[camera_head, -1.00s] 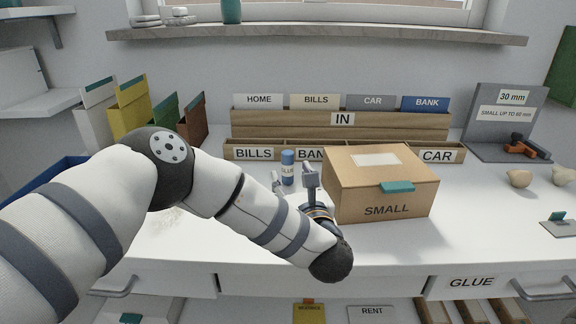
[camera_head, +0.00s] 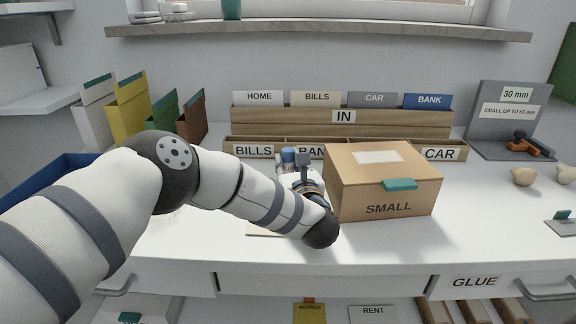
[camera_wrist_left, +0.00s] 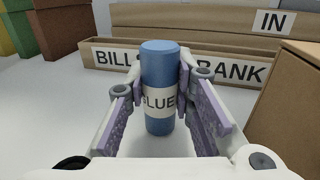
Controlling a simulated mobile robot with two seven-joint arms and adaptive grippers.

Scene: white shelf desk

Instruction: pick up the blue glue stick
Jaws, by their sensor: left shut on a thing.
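The blue glue stick (camera_wrist_left: 159,62) stands upright on the white desk, with a white label around its middle. In the left wrist view it is between the two fingers of my left gripper (camera_wrist_left: 161,100), which is shut on it. In the head view only the blue top of the glue stick (camera_head: 288,155) shows; my left gripper (camera_head: 298,168) and wrist cover the rest. My right gripper is in neither view.
A cardboard box marked SMALL (camera_head: 385,192) stands close on the right of my left gripper. Behind is a wooden sorter (camera_head: 250,141) with labelled compartments. Coloured folders (camera_head: 130,108) stand at the back left. The desk front right (camera_head: 480,235) is clear.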

